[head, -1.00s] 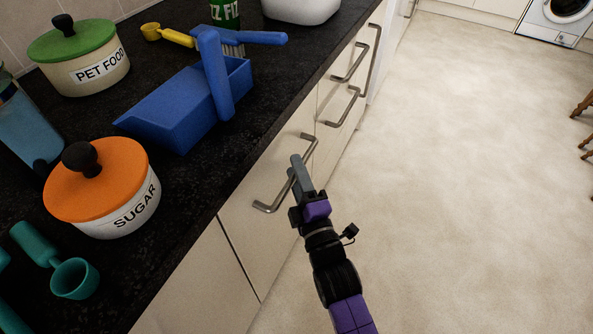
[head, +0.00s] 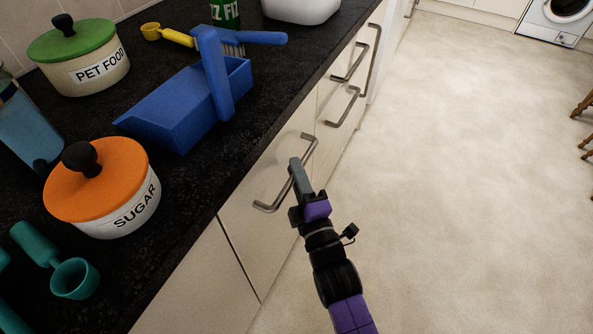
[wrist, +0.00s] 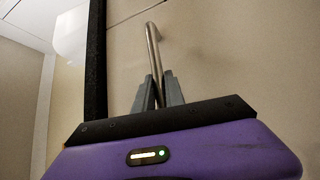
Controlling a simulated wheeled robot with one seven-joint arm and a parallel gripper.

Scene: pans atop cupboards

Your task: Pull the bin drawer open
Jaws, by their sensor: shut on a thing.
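The drawer front (head: 262,190) is a cream panel under the dark worktop, with a long metal bar handle (head: 267,207) running along it. The front looks flush with its neighbours. My gripper (head: 294,172) is at the middle of this handle. In the wrist view the handle (wrist: 153,50) comes down from above between my two grey fingers (wrist: 158,90), which are closed on it. The fingers hide part of the bar.
The worktop (head: 185,185) holds a sugar pot (head: 120,205), a pet food pot (head: 85,75), a blue dustpan (head: 185,110) and teal scoops (head: 75,278). More handles (head: 343,106) are on fronts farther along. The floor (head: 450,200) to the right is clear.

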